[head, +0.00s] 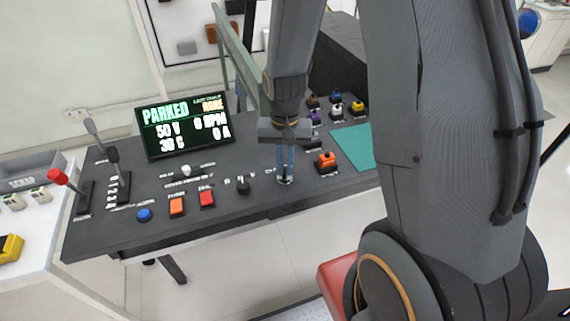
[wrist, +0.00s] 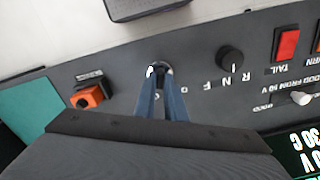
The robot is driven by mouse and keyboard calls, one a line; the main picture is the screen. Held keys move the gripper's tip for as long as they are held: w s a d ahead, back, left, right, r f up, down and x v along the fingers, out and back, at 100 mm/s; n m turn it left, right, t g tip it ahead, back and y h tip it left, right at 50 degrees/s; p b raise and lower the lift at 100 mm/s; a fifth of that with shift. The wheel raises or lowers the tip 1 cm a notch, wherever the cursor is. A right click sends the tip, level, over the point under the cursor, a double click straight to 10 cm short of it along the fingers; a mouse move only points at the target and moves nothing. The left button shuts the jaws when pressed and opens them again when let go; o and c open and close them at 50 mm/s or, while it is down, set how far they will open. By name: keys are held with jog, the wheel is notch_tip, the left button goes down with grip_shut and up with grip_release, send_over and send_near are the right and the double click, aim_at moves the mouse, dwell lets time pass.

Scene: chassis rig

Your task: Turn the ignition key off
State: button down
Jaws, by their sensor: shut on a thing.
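My gripper (head: 284,178) points down at the black console panel, its two blue-grey fingers close together. In the wrist view my gripper (wrist: 161,78) is shut on the ignition key (wrist: 160,67), at a dark round switch with a bright metallic edge. The fingers hide most of the key, so I cannot tell which way it is turned. The display (head: 184,125) reads PARKED, 50 V, 0 RPM, 30 C and 0 A.
A black knob (wrist: 230,58) stands beside the key switch, with red (head: 207,198) and orange (head: 177,205) rockers beyond. An orange switch (head: 326,160) is on the other side. Levers (head: 120,178) rise at the left. A teal mat (head: 357,146) lies right.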

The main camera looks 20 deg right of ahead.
aim_at(285, 169)
jog(key=n+p, duration=0.1)
jog(key=n, duration=0.4)
jog(key=shift+r, duration=0.1)
jog(key=n+p, duration=0.1)
jog(key=n, duration=0.4)
jog(key=shift+w+p, duration=0.1)
jog(key=shift+p, duration=0.2)
jog(key=shift+n, duration=0.4)
jog(key=c, duration=1.8)
grip_release()
jog(key=shift+d+r+b, duration=0.1)
jog(key=shift+r+b, duration=0.7)
jog(key=shift+r, duration=3.05)
